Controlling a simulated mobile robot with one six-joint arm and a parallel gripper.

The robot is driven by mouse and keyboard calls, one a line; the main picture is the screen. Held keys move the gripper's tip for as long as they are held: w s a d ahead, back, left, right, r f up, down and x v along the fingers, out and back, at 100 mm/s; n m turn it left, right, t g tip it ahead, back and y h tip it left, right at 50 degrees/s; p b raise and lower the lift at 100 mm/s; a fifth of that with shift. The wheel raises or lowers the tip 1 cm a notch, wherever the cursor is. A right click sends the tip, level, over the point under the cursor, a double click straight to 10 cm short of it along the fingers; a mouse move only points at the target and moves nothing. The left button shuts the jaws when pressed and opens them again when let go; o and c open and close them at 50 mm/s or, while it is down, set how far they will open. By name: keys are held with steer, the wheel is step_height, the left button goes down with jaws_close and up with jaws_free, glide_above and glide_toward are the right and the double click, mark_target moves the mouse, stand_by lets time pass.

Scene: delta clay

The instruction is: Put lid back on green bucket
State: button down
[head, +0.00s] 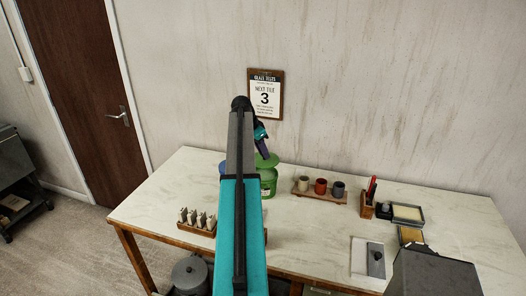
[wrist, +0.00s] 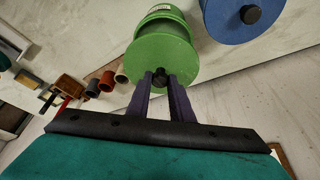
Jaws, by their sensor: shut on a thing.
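The green bucket (head: 268,186) stands on the table, partly hidden behind my arm in the head view. It also shows in the wrist view (wrist: 166,22). My gripper (wrist: 161,80) is shut on the black knob of the green lid (wrist: 158,55). In the head view the lid (head: 266,160) is at the bucket's top, just below my gripper (head: 263,153), and looks tilted. I cannot tell whether it touches the rim.
A blue bucket (wrist: 240,22) with a black-knobbed lid stands close beside the green one. A wooden board with three small cups (head: 320,188) is to the right. A rack of pale tiles (head: 197,219) is at front left. A sign (head: 265,95) hangs behind.

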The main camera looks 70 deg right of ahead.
mark_target(262, 160)
steer(key=shift+f+b, duration=1.05)
steer(key=shift+f, duration=1.65)
steer(key=shift+f+b, duration=0.15)
steer(key=shift+b, duration=0.25)
stand_by(0.9)
stand_by(0.4)
steer(key=c, duration=1)
jaws_free()
steer(key=shift+r+p, duration=1.3)
steer(key=shift+r, duration=2.25)
steer(key=shift+c, duration=0.5)
